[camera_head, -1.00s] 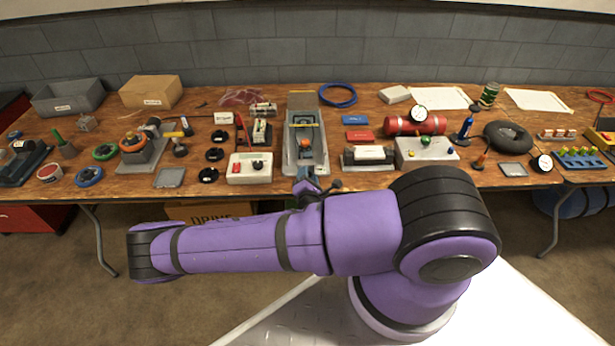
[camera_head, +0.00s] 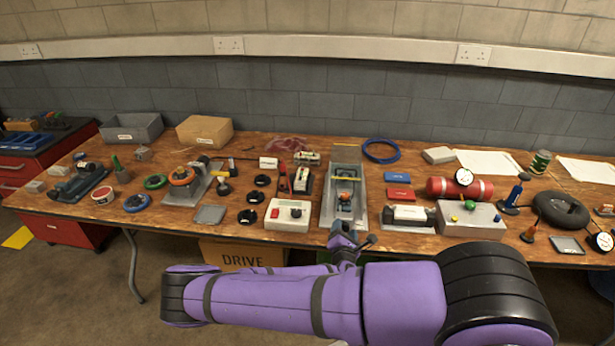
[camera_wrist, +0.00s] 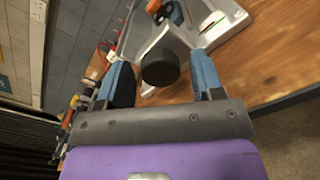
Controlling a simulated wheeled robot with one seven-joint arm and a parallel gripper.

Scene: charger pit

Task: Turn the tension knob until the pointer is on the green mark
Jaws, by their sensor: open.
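A long grey metal rig (camera_head: 357,215) stands at the middle of the bench, with a yellow bar across it and small orange parts inside. My gripper (camera_head: 347,241) is at the rig's front end. In the wrist view my gripper (camera_wrist: 157,60) is open, with one blue finger on each side of a round black knob (camera_wrist: 160,72). The knob sits at the end of the pale grey rig (camera_wrist: 163,42). I cannot tell whether the fingers touch it.
A white box with a red button (camera_head: 285,226) is close left of the rig. A dark block with a white top (camera_head: 408,214) and a grey box with a green knob (camera_head: 455,223) are to the right. The back wall (camera_head: 300,95) runs behind the bench (camera_head: 150,212).

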